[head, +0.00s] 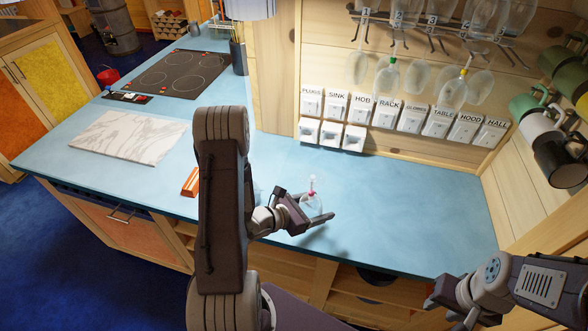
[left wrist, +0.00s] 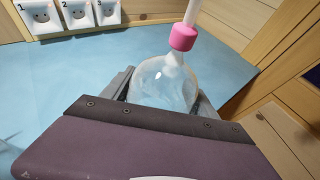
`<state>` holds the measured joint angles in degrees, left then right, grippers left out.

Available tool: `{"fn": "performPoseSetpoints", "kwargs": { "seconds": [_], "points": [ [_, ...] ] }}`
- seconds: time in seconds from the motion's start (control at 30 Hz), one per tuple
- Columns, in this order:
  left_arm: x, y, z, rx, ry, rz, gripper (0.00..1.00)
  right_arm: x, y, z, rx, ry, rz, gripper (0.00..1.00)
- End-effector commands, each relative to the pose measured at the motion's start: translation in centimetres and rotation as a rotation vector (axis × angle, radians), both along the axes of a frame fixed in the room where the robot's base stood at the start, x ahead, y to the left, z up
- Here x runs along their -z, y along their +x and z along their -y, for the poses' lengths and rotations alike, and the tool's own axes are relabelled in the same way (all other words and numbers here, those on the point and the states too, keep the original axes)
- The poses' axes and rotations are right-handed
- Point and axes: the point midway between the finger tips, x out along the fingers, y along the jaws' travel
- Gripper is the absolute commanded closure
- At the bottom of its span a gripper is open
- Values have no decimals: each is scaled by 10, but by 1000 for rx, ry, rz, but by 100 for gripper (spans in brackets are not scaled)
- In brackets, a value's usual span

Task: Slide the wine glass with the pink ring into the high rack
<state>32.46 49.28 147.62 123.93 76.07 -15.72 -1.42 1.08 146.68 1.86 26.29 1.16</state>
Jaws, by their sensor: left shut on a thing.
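The wine glass with the pink ring (head: 313,193) is upside down, bowl low and stem up, over the blue counter. In the left wrist view its clear bowl (left wrist: 165,84) sits between my fingers, with the pink ring (left wrist: 183,37) on the stem above. My left gripper (head: 312,208) is shut on the bowl. I cannot tell whether the rim touches the counter. The high rack (head: 432,22) is on the wall at top right, with several glasses hanging upside down, one ringed green and one ringed yellow. My right gripper (head: 440,296) is at lower right, its jaws unclear.
Labelled switches (head: 387,113) and sockets (head: 331,135) line the wall below the rack. Mugs (head: 540,125) hang at the right. A marble board (head: 128,135) and a hob (head: 172,73) are at the left. The blue counter (head: 420,205) is clear right of the glass.

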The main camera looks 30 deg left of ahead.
Motion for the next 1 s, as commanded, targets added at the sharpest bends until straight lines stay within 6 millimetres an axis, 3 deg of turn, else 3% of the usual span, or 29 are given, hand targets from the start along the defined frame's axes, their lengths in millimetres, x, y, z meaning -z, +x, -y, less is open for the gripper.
{"fn": "performPoseSetpoints", "kwargs": {
  "seconds": [0.13,0.47,0.6,0.9,1.0],
  "points": [
    [-10,0,18,46,-1,3,58,-7,0,0,0,0,0,64],
    [-4,2,15,49,-1,2,58,-2,0,0,0,0,0,64],
    [14,15,-6,45,2,6,58,16,0,0,0,0,0,64],
    [59,54,-72,48,1,4,58,34,0,0,0,0,0,64],
    [77,60,-83,50,-1,-1,58,46,0,0,0,0,0,64]
  ]
}}
